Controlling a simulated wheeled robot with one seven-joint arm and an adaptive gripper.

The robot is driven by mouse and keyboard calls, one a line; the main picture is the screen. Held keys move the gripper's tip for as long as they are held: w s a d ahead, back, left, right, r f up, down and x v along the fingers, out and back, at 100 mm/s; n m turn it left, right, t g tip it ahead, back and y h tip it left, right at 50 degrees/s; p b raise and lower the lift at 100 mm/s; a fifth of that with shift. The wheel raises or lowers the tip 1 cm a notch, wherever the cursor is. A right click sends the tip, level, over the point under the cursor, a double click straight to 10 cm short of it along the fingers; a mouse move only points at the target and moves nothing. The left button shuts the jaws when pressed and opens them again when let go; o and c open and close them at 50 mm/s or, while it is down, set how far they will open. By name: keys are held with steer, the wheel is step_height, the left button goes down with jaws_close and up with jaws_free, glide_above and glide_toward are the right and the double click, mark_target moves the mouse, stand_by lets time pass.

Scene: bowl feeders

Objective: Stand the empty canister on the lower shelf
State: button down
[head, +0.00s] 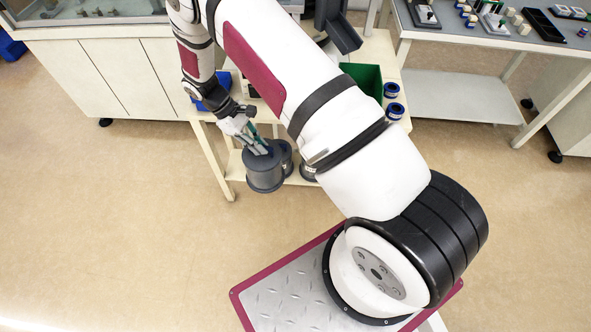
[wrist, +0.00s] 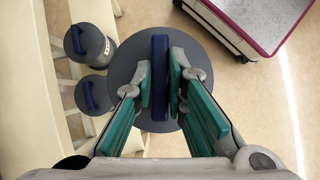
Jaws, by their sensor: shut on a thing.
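My gripper (head: 259,147) is shut on the blue handle (wrist: 160,70) of a dark grey round canister (head: 264,176). The wrist view looks down on this canister's grey lid (wrist: 122,73), with the handle between the two fingers. The canister hangs upright in front of the small cream table, beside its lower shelf (head: 236,163). Two similar grey canisters with blue handles stand at the lower shelf, one with a small label (wrist: 108,47) and one nearer (wrist: 91,94). Whether the held canister is empty cannot be seen, and its underside is hidden.
The table top carries a green bin (head: 366,78), a blue bin (head: 221,88) and blue-and-white round pieces (head: 392,90). My arm hides part of the table. A workbench (head: 480,42) stands at the right. The floor (head: 130,220) at the left is clear.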

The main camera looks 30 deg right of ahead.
steer(key=w+a+f+n+t+b, duration=0.3)
steer(key=a+f+n+b, duration=0.15)
steer(key=f+b, duration=0.3)
steer(key=w+a+f+n+t+h+b, duration=0.1)
steer(key=w+a+f+n+t+b, duration=0.2)
steer(key=f+n+b, duration=0.4)
steer(key=w+a+f+n+t+b, duration=0.2)
steer(key=w+a+f+n+b, duration=0.25)
steer(key=f, duration=0.45)
steer(key=w+d+b, duration=0.6)
steer(key=w+d, duration=0.5)
steer(key=w, duration=0.2)
steer(key=shift+f+b, duration=0.35)
steer(key=shift+f, duration=0.1)
steer(key=shift+f, duration=0.15)
steer(key=c, duration=1.6)
jaws_free()
